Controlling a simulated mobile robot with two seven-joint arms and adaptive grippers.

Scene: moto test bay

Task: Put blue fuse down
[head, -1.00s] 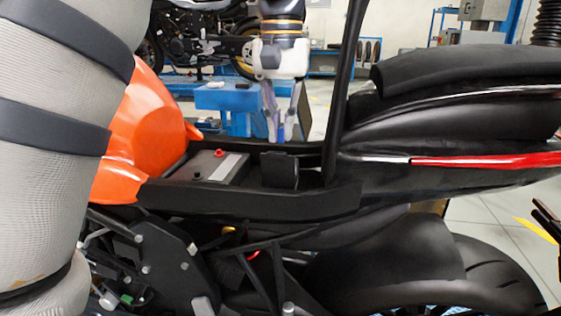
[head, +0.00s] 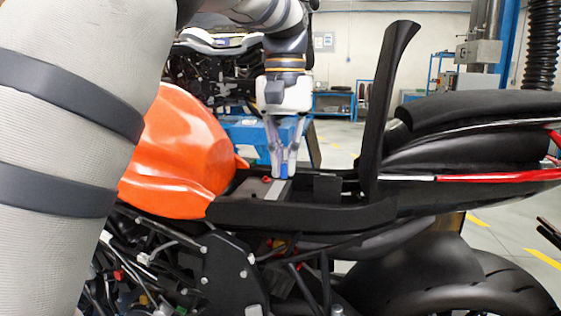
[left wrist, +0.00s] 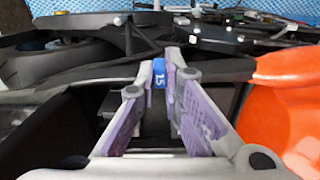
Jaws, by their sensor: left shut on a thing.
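The blue fuse (head: 284,170) is between the fingertips of my left gripper (head: 284,172), which points down over the open tray (head: 300,212) of the motorcycle. In the left wrist view the fuse (left wrist: 158,78) shows a white "15" between the two fingertips (left wrist: 167,75). In the head view the fuse is close to the battery (head: 250,188) and left of a black box (head: 327,187). I cannot tell whether it touches anything below. My right gripper is not clearly in view.
The orange tank (head: 180,155) stands left of the tray. The raised black seat panel (head: 390,105) stands to the right, with the black tail (head: 450,150) beyond. A blue bench (head: 245,135) and another motorcycle are behind.

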